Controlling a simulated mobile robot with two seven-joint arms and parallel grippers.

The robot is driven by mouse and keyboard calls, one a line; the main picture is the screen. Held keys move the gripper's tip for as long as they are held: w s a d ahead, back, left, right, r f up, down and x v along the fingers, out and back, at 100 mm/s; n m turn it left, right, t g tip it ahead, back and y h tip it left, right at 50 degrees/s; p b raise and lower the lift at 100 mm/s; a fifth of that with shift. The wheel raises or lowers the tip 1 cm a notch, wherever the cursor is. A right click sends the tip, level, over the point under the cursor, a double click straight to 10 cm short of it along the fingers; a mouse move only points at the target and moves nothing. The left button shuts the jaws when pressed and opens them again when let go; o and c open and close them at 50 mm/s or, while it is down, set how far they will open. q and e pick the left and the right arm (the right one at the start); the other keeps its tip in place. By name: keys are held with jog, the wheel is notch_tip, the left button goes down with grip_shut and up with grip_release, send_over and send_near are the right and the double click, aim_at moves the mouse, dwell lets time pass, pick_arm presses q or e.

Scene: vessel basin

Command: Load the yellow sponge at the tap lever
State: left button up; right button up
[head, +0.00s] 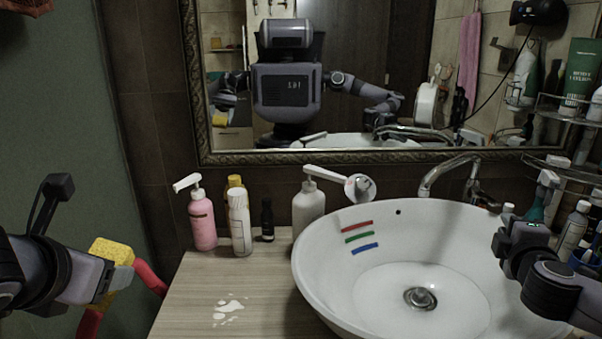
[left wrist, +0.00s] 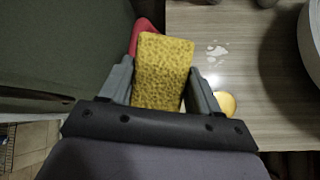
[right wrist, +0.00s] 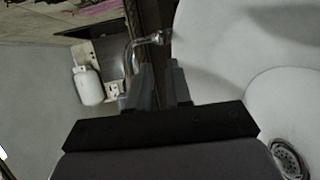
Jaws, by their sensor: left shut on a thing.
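The yellow sponge (head: 112,250) is in my left gripper (head: 108,275), left of the wooden counter's edge. In the left wrist view the sponge (left wrist: 162,70) stands out between the two fingers (left wrist: 160,90), which press on its sides. The chrome tap with its lever (head: 474,188) stands behind the basin at the right; the tap also shows in the right wrist view (right wrist: 135,62). My right gripper (head: 522,242) is over the basin's right side, right of the tap. Its fingertips (right wrist: 160,80) show a narrow empty gap in the right wrist view.
The white basin (head: 325,270) fills the counter's right. A pink pump bottle (head: 203,222), a yellow-capped bottle (head: 240,222) and a white pump bottle (head: 308,208) stand at the back. Bottles and a wire shelf crowd the right.

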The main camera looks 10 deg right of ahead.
aim_at(496, 205)
jog(key=shift+w+d, duration=0.45)
jog(key=shift+w, duration=0.1)
jog(key=shift+p+x, duration=0.55)
jog(key=shift+x, duration=5.35)
grip_shut()
